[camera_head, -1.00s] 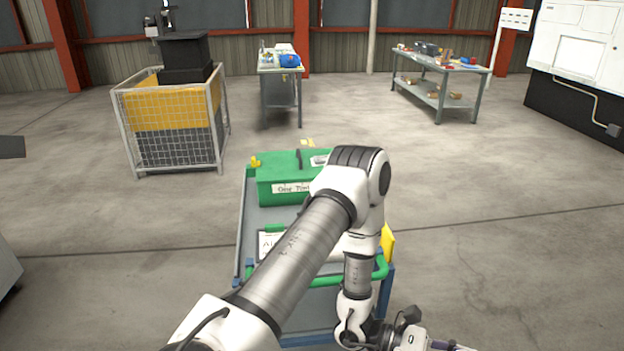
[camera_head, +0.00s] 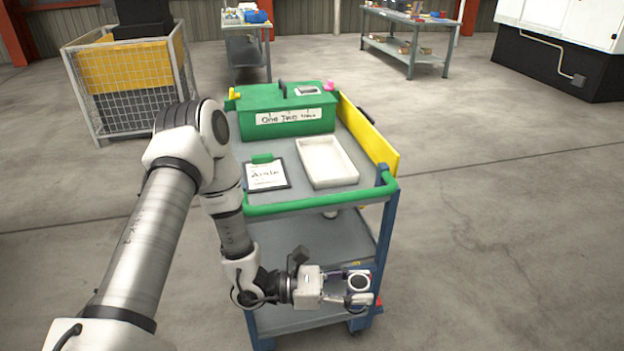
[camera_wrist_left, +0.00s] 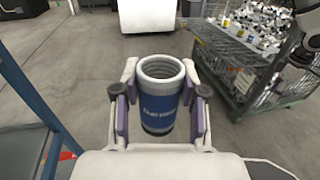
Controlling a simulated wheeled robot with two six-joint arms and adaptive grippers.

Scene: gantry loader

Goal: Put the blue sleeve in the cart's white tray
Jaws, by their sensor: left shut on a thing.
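The blue sleeve (camera_wrist_left: 158,108) is a short upright tube with a pale rim and white lettering, seen in the left wrist view. My left gripper (camera_wrist_left: 160,100) is shut on it, one finger on each side. In the head view my left gripper (camera_head: 360,287) is in front of the cart, lower than its top shelf, and the sleeve (camera_head: 358,282) shows between the fingers. The white tray (camera_head: 326,161) lies on the cart's top shelf, right of the clipboard, and looks empty. The cart (camera_head: 318,200) has a green front handle. My right gripper is not in view.
A green toolbox (camera_head: 287,108) stands behind the tray. A clipboard (camera_head: 266,175) lies left of it, and a yellow panel (camera_head: 368,135) edges the cart's right side. A mesh bin (camera_head: 130,85) stands back left. The floor right of the cart is clear.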

